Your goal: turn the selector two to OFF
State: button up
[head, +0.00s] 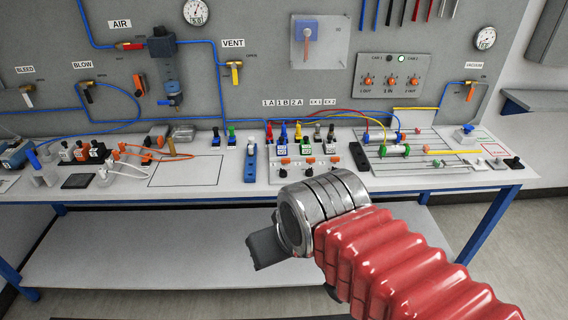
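A grey wall panel (420,66) at the upper right bears a row of three orange-and-dark knobs, with small labels that seem to read 1 OUT, 2 IN and 2 OUT. These are the left knob (367,80), the middle knob (390,80) and the right knob (413,80). Which one is selector two, and where each knob points, is too small to tell. My gripper (265,248) shows as a dark grey part at the end of my silver wrist, in front of the bench and well below the panel. It touches nothing I can see; its fingers are mostly hidden.
A long white bench (210,172) runs below the wall board, crowded with plugs, fittings and cables. A valve block (303,172) stands behind my wrist. A rod frame (410,150) with yellow tubes lies below the panel. A lower shelf (150,250) is bare.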

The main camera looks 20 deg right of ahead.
aim_at(309, 172)
jog(key=u, duration=0.5)
jog(key=k, duration=1.9)
jog(key=z, duration=0.7)
jog(key=i, duration=1)
jog(key=z, duration=0.05)
